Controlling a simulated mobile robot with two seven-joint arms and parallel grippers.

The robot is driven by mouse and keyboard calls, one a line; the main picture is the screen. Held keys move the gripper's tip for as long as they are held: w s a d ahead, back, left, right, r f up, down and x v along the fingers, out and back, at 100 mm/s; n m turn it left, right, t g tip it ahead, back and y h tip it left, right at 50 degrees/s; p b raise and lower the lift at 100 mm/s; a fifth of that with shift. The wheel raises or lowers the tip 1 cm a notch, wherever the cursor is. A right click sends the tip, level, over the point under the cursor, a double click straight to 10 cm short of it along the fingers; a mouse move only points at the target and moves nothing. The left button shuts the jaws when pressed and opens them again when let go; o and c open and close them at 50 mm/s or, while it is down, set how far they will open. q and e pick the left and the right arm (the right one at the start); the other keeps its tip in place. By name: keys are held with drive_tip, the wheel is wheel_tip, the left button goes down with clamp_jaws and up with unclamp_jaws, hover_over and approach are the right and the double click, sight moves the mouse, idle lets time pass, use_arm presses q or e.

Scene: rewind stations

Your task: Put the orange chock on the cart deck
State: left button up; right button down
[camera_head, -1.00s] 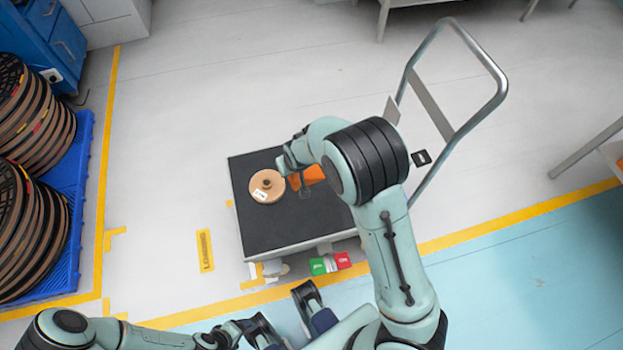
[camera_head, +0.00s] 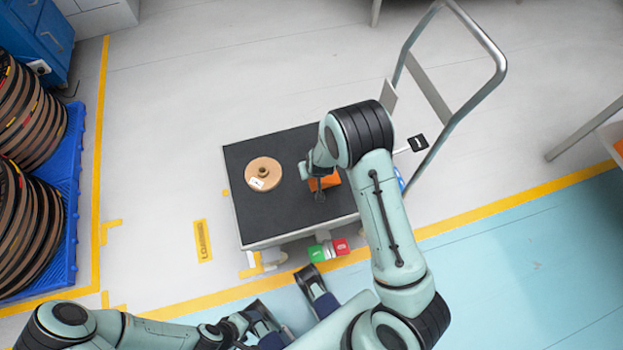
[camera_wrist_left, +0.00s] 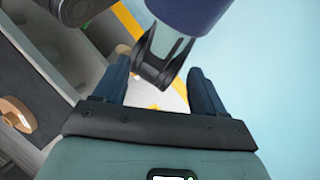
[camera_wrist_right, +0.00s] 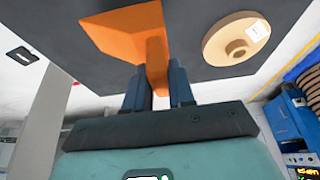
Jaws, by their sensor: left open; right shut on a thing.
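The orange chock (camera_head: 326,182) is over the black deck of the cart (camera_head: 262,222), right of a tan spool. My right gripper (camera_head: 319,194) points down at it and partly hides it. In the right wrist view, my right gripper (camera_wrist_right: 158,82) is shut on the upright grip of the orange chock (camera_wrist_right: 132,32), whose broad part faces the deck. I cannot tell whether the chock touches the deck. My left gripper (camera_head: 242,322) is low at the front, away from the cart. It shows open and empty in the left wrist view (camera_wrist_left: 158,72).
The tan spool (camera_head: 263,174) lies flat on the deck's left part. The cart's push handle (camera_head: 490,85) rises at right. Large reels on a blue pallet (camera_head: 72,190) stand at left. The deck's front left is bare.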

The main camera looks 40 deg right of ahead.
wheel_tip(320, 180, down, 5)
drive_tip(key=shift+r+b, duration=0.15)
drive_tip(key=shift+b, duration=0.5)
use_arm(q)
drive_tip(key=shift+w+a+f+t, duration=0.25)
drive_tip(key=shift+w+f+t, duration=0.05)
drive_tip(key=shift+w+f, duration=0.45)
use_arm(e)
drive_tip(key=shift+f, duration=0.2)
drive_tip(key=shift+f, duration=0.1)
drive_tip(key=c, duration=1)
unclamp_jaws()
use_arm(q)
drive_tip(key=shift+a+f, duration=0.1)
drive_tip(key=shift+f, duration=0.05)
use_arm(e)
drive_tip(key=shift+o, duration=0.2)
